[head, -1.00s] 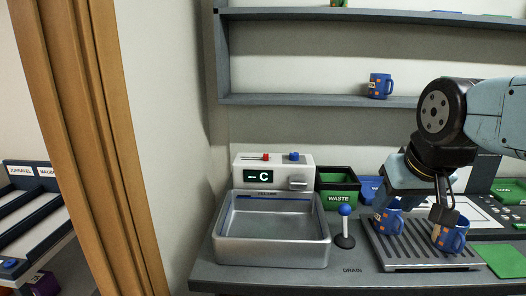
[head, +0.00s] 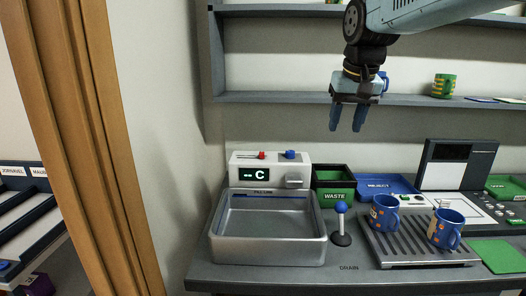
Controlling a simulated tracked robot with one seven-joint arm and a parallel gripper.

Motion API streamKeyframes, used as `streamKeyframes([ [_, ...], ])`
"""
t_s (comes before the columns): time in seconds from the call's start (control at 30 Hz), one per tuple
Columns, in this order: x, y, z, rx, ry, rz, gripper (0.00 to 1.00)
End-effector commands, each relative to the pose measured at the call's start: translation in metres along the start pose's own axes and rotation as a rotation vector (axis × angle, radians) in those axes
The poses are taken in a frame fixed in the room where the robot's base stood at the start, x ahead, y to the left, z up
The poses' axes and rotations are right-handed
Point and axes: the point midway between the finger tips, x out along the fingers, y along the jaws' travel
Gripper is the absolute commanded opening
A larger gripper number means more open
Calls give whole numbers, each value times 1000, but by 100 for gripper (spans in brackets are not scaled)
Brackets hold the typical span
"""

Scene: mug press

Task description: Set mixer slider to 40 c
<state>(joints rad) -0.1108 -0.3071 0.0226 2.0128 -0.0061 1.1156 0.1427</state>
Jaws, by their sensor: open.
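The white mixer unit (head: 270,172) stands behind the metal basin at the left of the counter. Its dark display (head: 253,174) reads "-- C". On its top are a red slider knob (head: 262,155) at the left and a blue slider knob (head: 289,154) to its right; fine scale marks are too small to read. My gripper (head: 346,130) is open and empty, its fingers pointing down in front of the lower shelf. It is above and to the right of the mixer, apart from both knobs.
A metal basin (head: 268,252) fronts the mixer. A blue-topped lever (head: 341,222) stands right of it. Two blue mugs (head: 385,214) (head: 446,229) stand on the drain rack (head: 392,262). Behind are a green WASTE bin (head: 334,197) and blue REJECT tray (head: 372,185).

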Motion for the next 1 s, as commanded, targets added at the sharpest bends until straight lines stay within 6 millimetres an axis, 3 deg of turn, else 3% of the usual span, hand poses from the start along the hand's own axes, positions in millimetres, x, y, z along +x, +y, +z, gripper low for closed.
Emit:
streamKeyframes([
  [0.1,4,-17,-40,0,-37,-2,47],
  [0.5,40,-82,-152,9,-156,2,47],
  [0.8,90,-140,-218,15,-243,16,47],
  [1.0,124,-174,-246,20,-290,28,47],
])
